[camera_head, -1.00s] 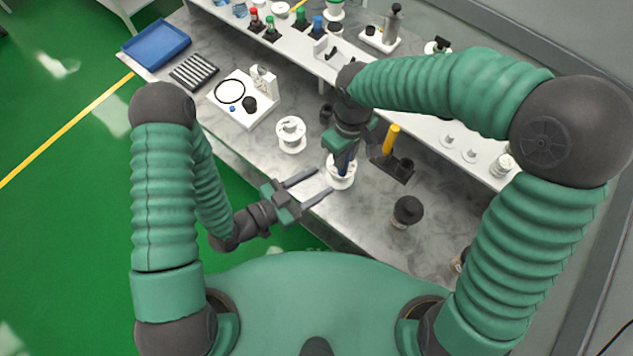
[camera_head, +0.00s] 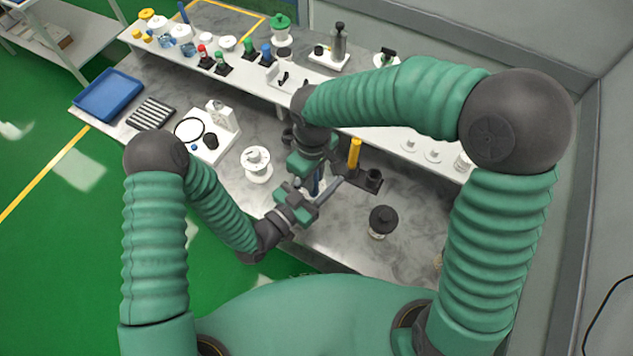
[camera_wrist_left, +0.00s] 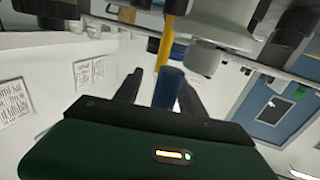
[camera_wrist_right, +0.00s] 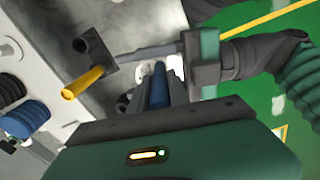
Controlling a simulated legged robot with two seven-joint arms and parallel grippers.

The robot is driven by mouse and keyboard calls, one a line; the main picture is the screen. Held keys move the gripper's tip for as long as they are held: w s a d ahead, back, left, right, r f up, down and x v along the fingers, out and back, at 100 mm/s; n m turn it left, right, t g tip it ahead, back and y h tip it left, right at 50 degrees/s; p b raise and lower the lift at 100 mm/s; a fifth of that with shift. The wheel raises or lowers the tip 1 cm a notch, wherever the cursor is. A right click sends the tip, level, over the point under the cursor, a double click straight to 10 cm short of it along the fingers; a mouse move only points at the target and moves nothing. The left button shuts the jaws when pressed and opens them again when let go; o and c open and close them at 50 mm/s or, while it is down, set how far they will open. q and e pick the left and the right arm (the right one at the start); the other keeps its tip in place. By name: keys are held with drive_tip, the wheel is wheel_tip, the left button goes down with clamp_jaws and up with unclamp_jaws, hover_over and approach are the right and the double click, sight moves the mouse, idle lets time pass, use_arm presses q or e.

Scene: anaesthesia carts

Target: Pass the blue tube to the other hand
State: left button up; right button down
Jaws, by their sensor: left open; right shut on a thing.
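The blue tube (camera_head: 317,184) hangs upright below my right gripper (camera_head: 318,176), which is shut on it; it also shows between the fingers in the right wrist view (camera_wrist_right: 159,88). My left gripper (camera_head: 322,186) comes in from the left, just below the right one. It is open, with a finger on either side of the tube in the left wrist view (camera_wrist_left: 168,88). Whether its fingers touch the tube cannot be told. The tube's lower end is largely hidden in the head view.
A yellow tube (camera_head: 354,153) stands in a black holder (camera_head: 372,179) close to the right of the grippers. A white spool-like stand (camera_head: 257,165) is to their left, a black-capped jar (camera_head: 382,220) to the right. A raised shelf with several items runs behind.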

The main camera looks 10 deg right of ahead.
use_arm(q)
clamp_jaws()
use_arm(e)
drive_tip(key=c, duration=1.2)
unclamp_jaws()
drive_tip(key=shift+o, duration=0.2)
